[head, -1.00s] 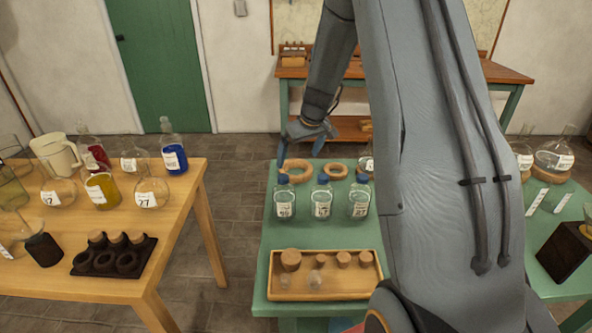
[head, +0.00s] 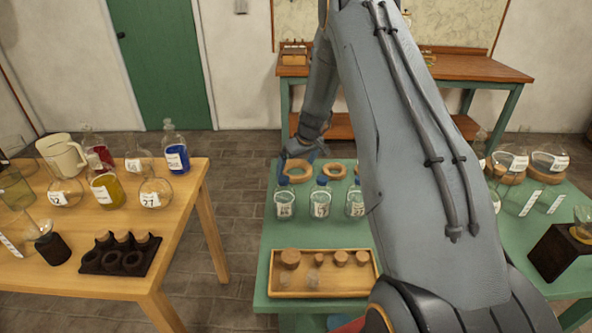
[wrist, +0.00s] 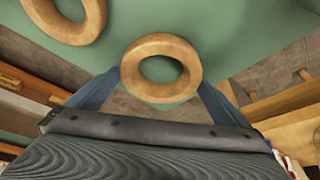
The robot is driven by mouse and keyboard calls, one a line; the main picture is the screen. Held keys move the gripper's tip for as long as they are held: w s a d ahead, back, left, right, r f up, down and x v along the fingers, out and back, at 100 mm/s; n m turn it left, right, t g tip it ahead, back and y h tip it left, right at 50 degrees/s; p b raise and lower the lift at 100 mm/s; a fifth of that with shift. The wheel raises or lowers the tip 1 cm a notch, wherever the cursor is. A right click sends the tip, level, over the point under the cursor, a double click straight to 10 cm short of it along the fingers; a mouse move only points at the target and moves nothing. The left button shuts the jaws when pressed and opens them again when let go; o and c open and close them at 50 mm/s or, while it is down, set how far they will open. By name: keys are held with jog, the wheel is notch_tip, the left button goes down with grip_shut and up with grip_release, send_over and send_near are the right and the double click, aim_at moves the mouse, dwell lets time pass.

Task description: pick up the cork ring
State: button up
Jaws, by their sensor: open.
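Two cork rings lie flat on the green table. The left one (head: 301,181) is under my gripper (head: 303,157) in the head view. In the wrist view, one cork ring (wrist: 160,46) sits in the middle, between the two blue fingers of my gripper (wrist: 160,88). The fingers stand apart on either side of it, and nothing is held. I cannot tell how high the fingertips are above the table. The second cork ring (head: 335,178) lies to the right in the head view; a ring (wrist: 97,22) also shows at the upper left of the wrist view.
A wooden tray (head: 330,289) with corks lies nearer on the green table (head: 262,240). A wooden table (head: 185,215) with glassware stands left. More flasks (head: 510,165) stand right of my arm.

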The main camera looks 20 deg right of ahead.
jog(key=shift+f, duration=0.2)
jog(key=c, duration=0.7)
jog(key=shift+r, duration=0.1)
